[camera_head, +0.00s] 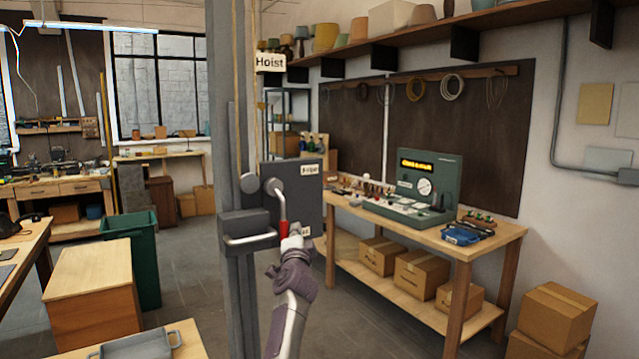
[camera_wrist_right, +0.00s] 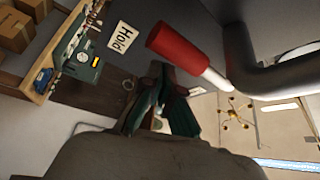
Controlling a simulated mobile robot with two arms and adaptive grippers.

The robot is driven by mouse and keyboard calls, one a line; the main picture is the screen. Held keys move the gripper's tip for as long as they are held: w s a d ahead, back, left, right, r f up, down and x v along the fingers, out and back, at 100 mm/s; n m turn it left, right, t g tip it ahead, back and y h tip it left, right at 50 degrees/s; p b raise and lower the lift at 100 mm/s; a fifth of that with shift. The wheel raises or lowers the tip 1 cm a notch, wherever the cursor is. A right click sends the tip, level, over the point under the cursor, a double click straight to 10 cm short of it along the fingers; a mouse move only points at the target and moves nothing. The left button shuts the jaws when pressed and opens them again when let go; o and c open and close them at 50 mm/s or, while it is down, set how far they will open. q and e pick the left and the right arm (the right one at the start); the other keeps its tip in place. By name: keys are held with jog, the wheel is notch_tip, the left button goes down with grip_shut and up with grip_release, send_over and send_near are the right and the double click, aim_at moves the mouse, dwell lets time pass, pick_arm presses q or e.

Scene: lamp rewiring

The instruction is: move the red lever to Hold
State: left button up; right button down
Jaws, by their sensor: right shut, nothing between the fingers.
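The red lever (camera_head: 283,210) hangs down from a round grey pivot on the hoist's grey panel (camera_head: 298,198). In the right wrist view its red grip (camera_wrist_right: 182,46) and pale shaft cross the upper middle. In the head view a lower label (camera_head: 305,231) is mostly hidden by my right gripper. My right gripper (camera_head: 292,240) is shut and empty at the lever's lower end; its fingers (camera_wrist_right: 164,98) are beside the grip, contact unclear. My left gripper is out of view.
A grey post (camera_head: 226,110) with a Hoist sign (camera_head: 270,62) stands by the panel. A curved metal handle (camera_head: 250,238) juts out left of the lever. A workbench (camera_head: 500,237) with a green device stands at right, boxes below. Open floor lies behind.

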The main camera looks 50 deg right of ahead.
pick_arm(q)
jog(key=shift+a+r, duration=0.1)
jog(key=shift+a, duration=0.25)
pick_arm(e)
jog(key=shift+w+a+f, duration=0.1)
jog(key=shift+a, duration=0.4)
jog(key=shift+f, duration=0.1)
